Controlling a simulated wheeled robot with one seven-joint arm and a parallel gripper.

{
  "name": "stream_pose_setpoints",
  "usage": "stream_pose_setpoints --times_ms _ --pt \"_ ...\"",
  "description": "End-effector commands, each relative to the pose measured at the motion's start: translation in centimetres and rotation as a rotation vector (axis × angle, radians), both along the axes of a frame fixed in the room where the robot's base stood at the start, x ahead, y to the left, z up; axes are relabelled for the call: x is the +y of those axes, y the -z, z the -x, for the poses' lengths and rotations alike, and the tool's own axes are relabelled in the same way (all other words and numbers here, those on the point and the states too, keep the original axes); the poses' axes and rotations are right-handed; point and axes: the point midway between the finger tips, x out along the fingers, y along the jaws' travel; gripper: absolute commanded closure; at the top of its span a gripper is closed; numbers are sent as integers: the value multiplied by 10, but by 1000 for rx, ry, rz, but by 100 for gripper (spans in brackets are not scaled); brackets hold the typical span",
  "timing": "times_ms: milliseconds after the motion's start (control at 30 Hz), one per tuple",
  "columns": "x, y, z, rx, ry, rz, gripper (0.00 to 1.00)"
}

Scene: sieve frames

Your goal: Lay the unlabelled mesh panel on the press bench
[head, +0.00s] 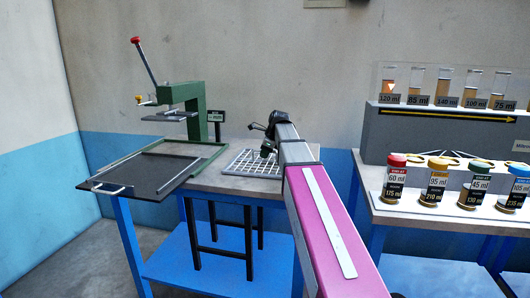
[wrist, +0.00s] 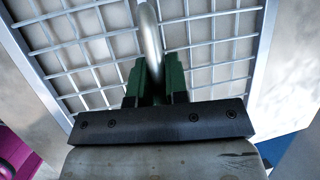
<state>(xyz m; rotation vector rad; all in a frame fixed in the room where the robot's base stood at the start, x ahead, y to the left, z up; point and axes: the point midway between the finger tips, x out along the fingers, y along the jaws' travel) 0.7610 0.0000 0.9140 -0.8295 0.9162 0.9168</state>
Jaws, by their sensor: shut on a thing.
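The mesh panel (head: 240,166) is a pale wire grid in a metal frame, and I see no label on it. In the head view it lies flat at or just above the right part of the press bench top (head: 207,178); I cannot tell whether it touches. My gripper (head: 267,152) is over the panel's far right part, partly hidden by my arm. In the wrist view the green fingers (wrist: 157,82) are shut on a round, curved metal handle (wrist: 150,35). The grid and its frame (wrist: 264,52) spread out beyond the fingers.
A green press (head: 188,103) with a red-knobbed lever stands left on the bench. A dark sliding tray (head: 140,175) juts out in front of it. A second bench at right carries several capped jars (head: 438,180) and a grey rack (head: 440,125).

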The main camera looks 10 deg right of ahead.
Motion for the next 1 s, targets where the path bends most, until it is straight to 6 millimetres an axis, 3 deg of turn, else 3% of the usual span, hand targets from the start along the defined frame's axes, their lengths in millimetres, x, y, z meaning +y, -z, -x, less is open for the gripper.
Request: stream_pose_setpoints --times_ms 133,200,267,667,1000 --pt "0 -1 0 -1 0 -1 100" --pt "0 -1 0 -1 0 -1 69" --pt "0 -1 0 -1 0 -1 56" --pt "-2 -7 2 -1 0 0 56" --pt "-18 -58 20 -3 1 0 56"
